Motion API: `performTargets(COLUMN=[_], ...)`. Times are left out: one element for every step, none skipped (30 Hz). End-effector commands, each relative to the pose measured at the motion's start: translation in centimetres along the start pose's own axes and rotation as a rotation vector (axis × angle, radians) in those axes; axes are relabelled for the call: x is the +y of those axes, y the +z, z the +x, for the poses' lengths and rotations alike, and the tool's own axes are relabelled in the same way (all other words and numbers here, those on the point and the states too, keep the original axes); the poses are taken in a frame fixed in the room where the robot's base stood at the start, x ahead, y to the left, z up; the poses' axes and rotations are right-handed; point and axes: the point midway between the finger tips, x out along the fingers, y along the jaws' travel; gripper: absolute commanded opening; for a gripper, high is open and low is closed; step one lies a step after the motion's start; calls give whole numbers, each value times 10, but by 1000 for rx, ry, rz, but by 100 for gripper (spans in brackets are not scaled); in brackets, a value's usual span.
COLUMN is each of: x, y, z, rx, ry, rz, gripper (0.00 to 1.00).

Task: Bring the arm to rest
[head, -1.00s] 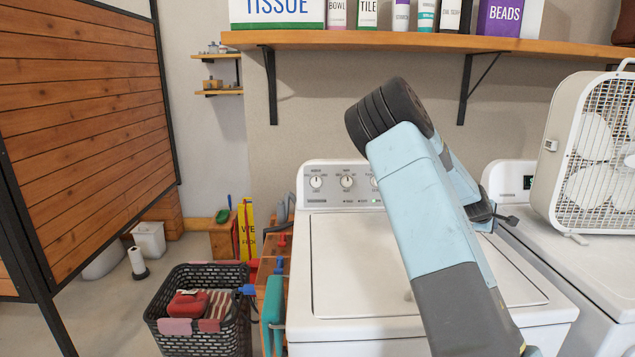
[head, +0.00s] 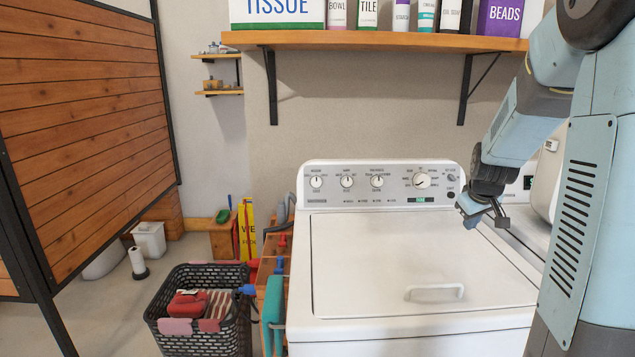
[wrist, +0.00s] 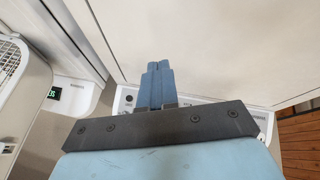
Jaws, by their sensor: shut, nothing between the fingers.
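My gripper (head: 487,217) is at the right in the head view, above the right rear part of the white washer's lid (head: 400,255). It points down and to the left, and a gap to the lid seems to remain. In the wrist view its two blue fingers (wrist: 158,85) lie together with nothing between them. My arm is folded along the right side of the head view, with its upper parts cut off by the frame edge.
The washer's control panel (head: 380,183) stands just left of my gripper. A wooden shelf (head: 380,41) with bottles and boxes hangs above. A black laundry basket (head: 205,345) stands at lower left. A white fan (wrist: 12,75) on the neighbouring machine shows in the wrist view.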

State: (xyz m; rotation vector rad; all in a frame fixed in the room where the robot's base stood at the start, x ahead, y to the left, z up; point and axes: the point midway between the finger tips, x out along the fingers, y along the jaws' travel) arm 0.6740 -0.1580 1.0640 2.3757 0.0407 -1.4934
Motion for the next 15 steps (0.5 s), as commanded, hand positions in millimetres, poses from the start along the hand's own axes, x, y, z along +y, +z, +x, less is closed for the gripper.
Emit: performTargets(x=[-7,-12,-19,-24,-29,-35,-40,-45,-52,-56,-61,-68,-72,-77,-83], y=[2,4,6,8,10,14,16,18,22,25,28,33,36,40,45], z=[-15,-22,-33,-41,-49,-59,-67,-75,-85,-93,-100,-110,-118,-125,-135], rx=[14,17,24,28,32,36,39,43,46,48,50,53,54,57,58], ry=[-20,-34,-50,-62,-73,-88,-98,-108,-120,-129,-137,-147,-154,-160,-167], rz=[21,34,49,60,72,85,97,105,118,126,135,146,153,161,170], gripper=[0,0,0,0,0,0,0,0,0,0,0,0,0,0,0])
